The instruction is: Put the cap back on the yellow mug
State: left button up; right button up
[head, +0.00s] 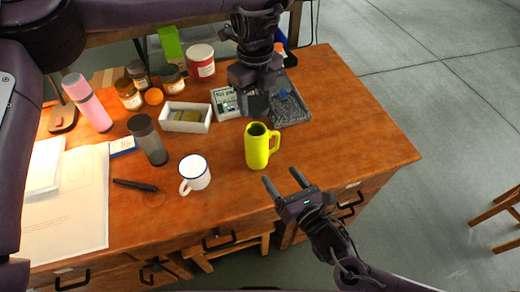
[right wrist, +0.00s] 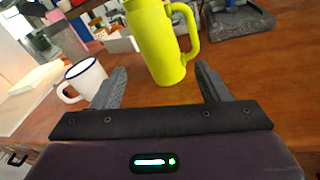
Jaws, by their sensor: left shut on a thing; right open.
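The yellow mug (head: 257,148) stands upright on the wooden table, its dark mouth uncovered and its handle to the right. It shows large in the right wrist view (right wrist: 160,45), its top cut off by the frame. My left gripper (head: 258,104) is just behind and above the mug, pointing down. It is shut on what seems to be the cap, mostly hidden by the dark fingers. My right gripper (head: 287,186) is open and empty in front of the mug, near the table's front edge. In the right wrist view the mug stands beyond and between its fingers (right wrist: 160,85).
A white enamel mug (head: 195,173) stands left of the yellow mug, with a grey tumbler (head: 148,140) beyond it. A white box (head: 186,118) and a grey tray (head: 292,110) lie behind. Jars crowd the back left. The table right of the yellow mug is clear.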

aim_at(263, 154)
jog(key=n, duration=0.1)
jog(key=n+y, duration=0.1)
jog(key=s+n, duration=0.1)
jog(key=shift+d+f+n, duration=0.1)
jog(key=shift+d+n, duration=0.3)
jog(key=shift+w, duration=0.1)
jog(key=x, duration=1.2)
jog(key=c, duration=1.1)
pick_arm(q)
jog(key=shift+f, duration=2.45)
pick_arm(e)
jog(key=shift+c, duration=0.2)
pick_arm(q)
jog(key=shift+f, duration=0.15)
